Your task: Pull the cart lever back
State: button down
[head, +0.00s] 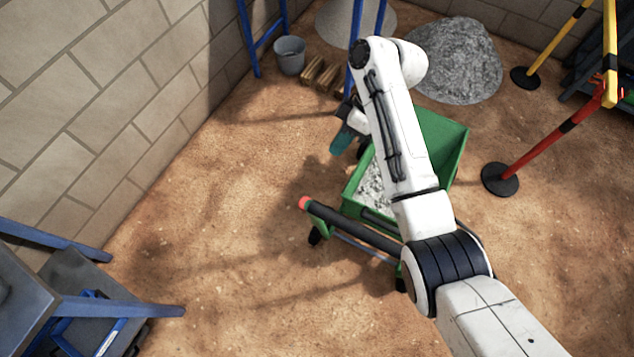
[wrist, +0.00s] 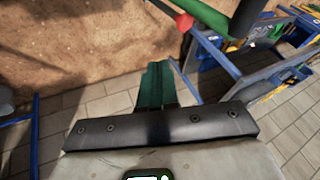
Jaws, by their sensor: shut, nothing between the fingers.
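The green cart (head: 440,140) stands on the sandy floor with grey gravel in its tray, partly hidden behind my arm. A dark bar with a red end (head: 304,203) sticks out at the cart's near left side; it looks like the lever or handle, but I cannot tell which. My gripper (head: 341,145) is beyond and above this red end, beside the cart's left side, apart from the bar. In the wrist view, my teal fingers (wrist: 158,80) are shut and empty. A red tip (wrist: 184,22) shows just above and right of them, not between them.
A grey bucket (head: 290,55) and wooden blocks (head: 325,73) lie at the back wall. A gravel heap (head: 455,60) is behind the cart. A red barrier post (head: 540,145) stands right. Blue-framed equipment (head: 90,305) is at lower left. Floor left of the cart is clear.

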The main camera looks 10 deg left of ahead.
jog(key=s+p+x, duration=0.2)
jog(key=p+x, duration=0.1)
jog(key=x, duration=0.9)
jog(key=shift+s+d, duration=0.2)
jog(key=shift+s, duration=0.25)
jog(key=shift+r, duration=0.1)
